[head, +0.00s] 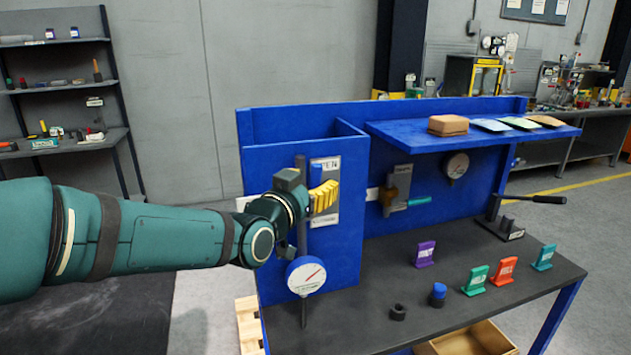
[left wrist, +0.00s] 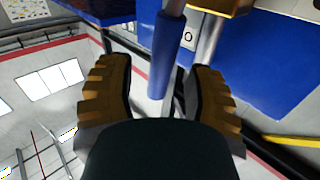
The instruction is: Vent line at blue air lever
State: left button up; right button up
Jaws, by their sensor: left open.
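The blue air lever (left wrist: 165,50) shows in the left wrist view as a blue sleeve on a metal rod. It lies between the two ribbed yellow fingers of my left gripper (head: 324,197), with gaps on both sides. The gripper is open and holds nothing. In the head view the gripper is in front of a label plate (head: 331,163) on the blue panel, and hides most of the lever there. A brass valve body (left wrist: 222,6) shows at the top of the left wrist view. My right gripper is not in view.
A vertical pipe with a round gauge (head: 306,277) stands close by my left wrist. Another valve with a teal handle (head: 418,201) is on the back panel (head: 340,245). Several coloured tags and a blue-topped part (head: 438,294) stand on the dark bench top (head: 370,335).

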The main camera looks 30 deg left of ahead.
pick_arm(q)
jog(key=shift+w+a, duration=0.1)
jog(key=shift+w, duration=0.75)
grip_shut()
